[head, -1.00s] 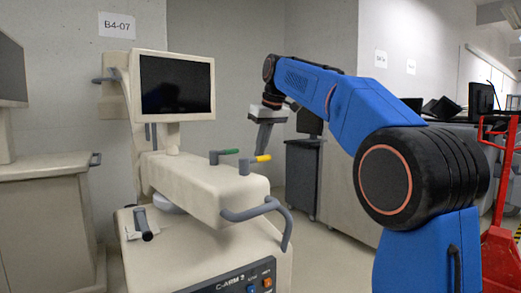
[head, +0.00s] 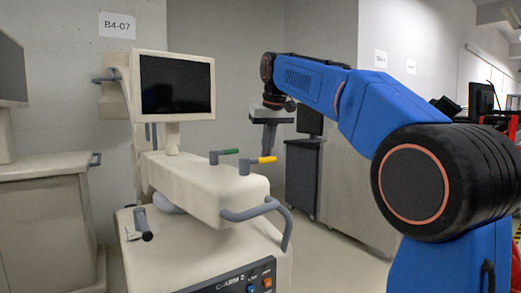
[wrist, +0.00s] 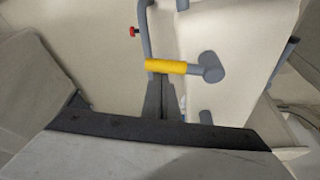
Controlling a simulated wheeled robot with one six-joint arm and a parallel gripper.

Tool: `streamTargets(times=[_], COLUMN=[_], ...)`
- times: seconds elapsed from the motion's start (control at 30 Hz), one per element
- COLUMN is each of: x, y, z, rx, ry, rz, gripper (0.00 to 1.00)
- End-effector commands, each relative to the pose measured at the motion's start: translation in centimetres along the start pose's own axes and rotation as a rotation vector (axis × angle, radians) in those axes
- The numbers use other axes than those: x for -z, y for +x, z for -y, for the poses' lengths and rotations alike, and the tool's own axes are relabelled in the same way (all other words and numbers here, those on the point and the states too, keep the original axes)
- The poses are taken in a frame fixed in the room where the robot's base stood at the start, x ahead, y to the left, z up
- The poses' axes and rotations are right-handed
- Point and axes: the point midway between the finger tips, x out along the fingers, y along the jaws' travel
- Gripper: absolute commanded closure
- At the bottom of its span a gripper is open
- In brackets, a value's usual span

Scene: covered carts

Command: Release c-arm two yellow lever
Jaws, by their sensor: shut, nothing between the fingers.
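The cart labelled C-ARM 2 (head: 195,205) stands in the middle of the head view. Its yellow lever (head: 262,160) sticks out to the right from a grey pivot on top of the cream arm housing. In the wrist view the yellow lever (wrist: 165,66) lies level, with its grey pivot (wrist: 210,67) at its right end. My gripper (head: 268,150) points down above the lever in the head view. In the wrist view my gripper (wrist: 160,88) is shut and empty, its dark fingertips just below the lever in the picture. I cannot tell whether they touch it.
A green lever (head: 224,152) sits left of the yellow one. A grey curved handle (head: 250,212) rims the housing's front end. A monitor (head: 175,85) rises behind. A red knob (wrist: 134,31) shows in the wrist view. Open floor lies right of the cart.

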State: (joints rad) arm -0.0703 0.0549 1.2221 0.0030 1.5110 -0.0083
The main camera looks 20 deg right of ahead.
Motion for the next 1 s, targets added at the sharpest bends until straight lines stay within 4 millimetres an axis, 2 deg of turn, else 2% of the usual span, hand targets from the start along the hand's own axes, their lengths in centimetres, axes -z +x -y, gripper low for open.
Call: streamTargets(times=[0.63, 1.0], x=[-4.2, -5.3], y=[-1.5, -1.9], z=[0.5, 0.9], rx=[-0.193, -0.205], ry=[0.523, 0.556], rz=[0.002, 0.002], gripper=[1.00, 1.00])
